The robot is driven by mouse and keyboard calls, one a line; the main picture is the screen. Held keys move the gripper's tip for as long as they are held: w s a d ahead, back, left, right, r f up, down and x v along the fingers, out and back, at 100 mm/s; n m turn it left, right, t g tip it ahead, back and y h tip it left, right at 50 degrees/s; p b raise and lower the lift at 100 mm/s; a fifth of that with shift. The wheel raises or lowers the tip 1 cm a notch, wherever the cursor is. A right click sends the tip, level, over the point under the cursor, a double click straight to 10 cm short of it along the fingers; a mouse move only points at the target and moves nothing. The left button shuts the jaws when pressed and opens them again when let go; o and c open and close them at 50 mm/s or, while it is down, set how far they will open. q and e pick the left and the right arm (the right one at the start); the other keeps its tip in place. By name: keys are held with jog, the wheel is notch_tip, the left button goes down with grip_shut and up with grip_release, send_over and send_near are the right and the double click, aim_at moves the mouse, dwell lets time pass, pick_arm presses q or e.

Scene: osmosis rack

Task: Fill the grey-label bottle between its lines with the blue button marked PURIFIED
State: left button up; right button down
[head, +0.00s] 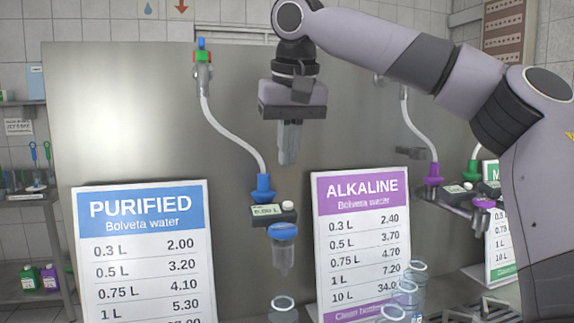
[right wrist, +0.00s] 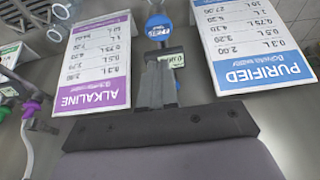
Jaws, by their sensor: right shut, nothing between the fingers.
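The blue button (head: 284,231) of the PURIFIED tap sits below a small display (head: 266,211) that seems to read 0.00 L. It also shows in the right wrist view (right wrist: 158,27), just beyond the fingertips. A clear nozzle (head: 284,256) hangs under it. A clear bottle (head: 283,308) stands below the nozzle, cut off by the lower edge; its label and fill lines are out of view. My right gripper (head: 288,158) is shut and empty, pointing down above the tap and apart from the button. My left gripper is not in view.
The PURIFIED sign (head: 140,250) stands left of the tap and the ALKALINE sign (head: 362,240) right of it. A white hose (head: 225,125) runs to the blue connector (head: 263,188). Several clear bottles (head: 405,290) stand at lower right. A purple tap (head: 482,203) is farther right.

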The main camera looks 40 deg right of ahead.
aim_at(283, 227)
jog(key=x, duration=1.1)
jog(key=shift+s+a+f, duration=0.15)
jog(key=shift+s, duration=0.2)
jog(key=shift+f, duration=0.45)
